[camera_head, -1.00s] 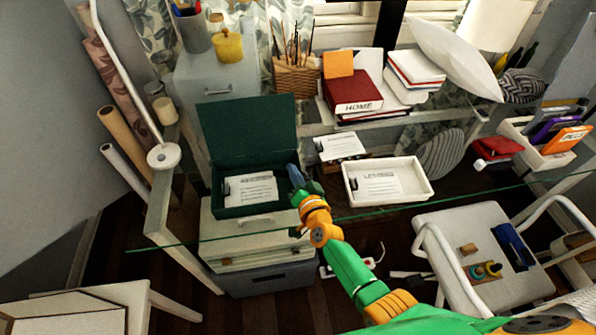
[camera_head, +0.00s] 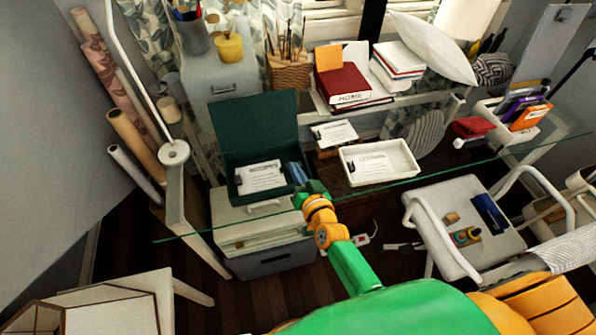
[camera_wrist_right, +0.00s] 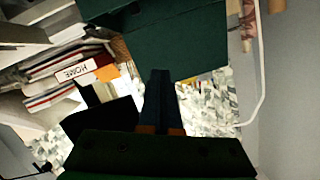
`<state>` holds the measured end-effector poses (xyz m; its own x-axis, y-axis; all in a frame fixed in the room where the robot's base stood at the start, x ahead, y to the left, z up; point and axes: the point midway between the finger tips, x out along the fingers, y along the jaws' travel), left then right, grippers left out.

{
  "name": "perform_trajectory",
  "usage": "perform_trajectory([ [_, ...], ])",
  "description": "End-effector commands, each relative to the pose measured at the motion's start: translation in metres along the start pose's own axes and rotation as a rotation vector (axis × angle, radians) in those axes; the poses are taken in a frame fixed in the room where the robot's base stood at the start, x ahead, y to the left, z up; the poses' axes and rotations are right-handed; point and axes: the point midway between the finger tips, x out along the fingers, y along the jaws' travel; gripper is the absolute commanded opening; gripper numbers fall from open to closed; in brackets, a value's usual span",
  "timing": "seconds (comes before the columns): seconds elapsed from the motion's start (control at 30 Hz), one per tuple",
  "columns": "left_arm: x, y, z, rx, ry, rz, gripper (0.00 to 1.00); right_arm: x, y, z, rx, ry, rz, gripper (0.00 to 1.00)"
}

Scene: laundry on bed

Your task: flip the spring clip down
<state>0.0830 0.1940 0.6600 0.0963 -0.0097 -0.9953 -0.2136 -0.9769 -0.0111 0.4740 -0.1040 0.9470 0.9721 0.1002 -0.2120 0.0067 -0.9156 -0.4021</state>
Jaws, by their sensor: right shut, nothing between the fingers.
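A dark green box (camera_head: 224,139) stands open on the glass desk, its lid raised at the back. A white sheet (camera_head: 260,177) lies in it, with a small dark clip (camera_head: 238,180) at its left edge. It is too small to tell whether the clip is up or down. My right gripper (camera_head: 297,172) is shut and empty at the box's right end, apart from that clip. In the right wrist view the shut blue fingers (camera_wrist_right: 159,98) point toward the green box (camera_wrist_right: 180,40). My left gripper is out of view.
A white tray (camera_head: 410,171) with a clipped sheet stands right of my right gripper. Another clipped sheet (camera_head: 335,133) lies behind it. Red books (camera_head: 343,85) and a brush basket (camera_head: 289,75) are on the shelf behind. The glass edge (camera_head: 440,178) runs in front.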

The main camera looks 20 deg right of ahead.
Motion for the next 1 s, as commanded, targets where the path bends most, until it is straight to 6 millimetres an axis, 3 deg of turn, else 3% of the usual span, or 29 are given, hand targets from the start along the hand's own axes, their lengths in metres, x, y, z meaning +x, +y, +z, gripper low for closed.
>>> perform_trajectory([
  [0.1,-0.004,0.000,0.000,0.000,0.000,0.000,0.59,-0.020,-0.002,0.001,0.001,-0.002,0.001,0.00],
  [0.23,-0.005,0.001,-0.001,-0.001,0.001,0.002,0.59,-0.031,-0.003,0.001,0.000,-0.001,0.000,0.00],
  [0.77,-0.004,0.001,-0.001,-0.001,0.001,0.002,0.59,-0.033,-0.001,0.006,-0.003,-0.011,0.002,0.00],
  [0.87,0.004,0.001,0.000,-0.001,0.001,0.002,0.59,-0.040,0.014,0.050,-0.046,-0.116,0.021,0.00],
  [0.97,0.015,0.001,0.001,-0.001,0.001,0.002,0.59,-0.067,0.050,0.138,-0.135,-0.345,0.059,0.00],
  [1.0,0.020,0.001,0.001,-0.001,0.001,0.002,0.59,-0.085,0.067,0.175,-0.177,-0.450,0.076,0.00],
])
